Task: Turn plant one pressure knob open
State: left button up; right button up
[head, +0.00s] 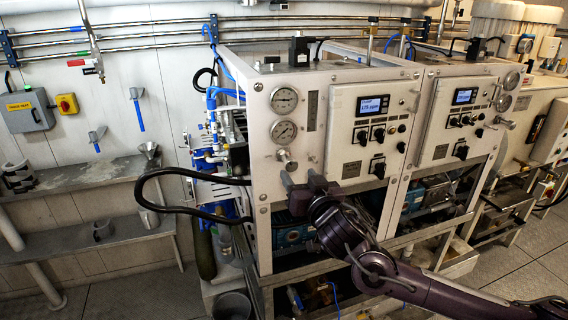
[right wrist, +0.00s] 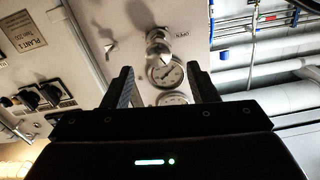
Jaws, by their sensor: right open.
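The plant one pressure knob (head: 287,160) is a small silver knob on the white front panel of the nearer unit, below two round gauges. In the right wrist view the knob (right wrist: 158,44) shows just beyond and between the fingertips, with an "OPEN" label beside it. My right gripper (head: 299,178) is open and empty, just below the knob and apart from it. Its two dark fingers also show in the right wrist view (right wrist: 161,70). My left gripper is not in view.
Pressure gauges (head: 284,100) sit above the knob. A control panel (head: 370,130) with a lit display and black switches is to the right. A small silver valve handle (right wrist: 110,48) shows near the knob. A black hose (head: 165,172) loops at the left. A second similar unit (head: 460,120) stands right.

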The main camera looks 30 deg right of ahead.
aim_at(292, 164)
jog(key=shift+w+d+r+p, duration=0.1)
jog(key=shift+w+d+p, duration=0.1)
jog(key=shift+w+d, duration=0.3)
jog(key=shift+w+d+p, duration=0.15)
jog(key=shift+w, duration=0.55)
jog(key=x, duration=0.1)
jog(key=p+x, duration=0.1)
jog(key=x, duration=0.1)
jog(key=shift+w+a, duration=0.2)
jog(key=shift+w, duration=0.25)
jog(key=shift+w+d, duration=0.2)
jog(key=shift+w, duration=0.2)
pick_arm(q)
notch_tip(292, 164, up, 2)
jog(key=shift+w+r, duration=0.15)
pick_arm(e)
jog(key=shift+f, duration=0.2)
jog(key=c, duration=1)
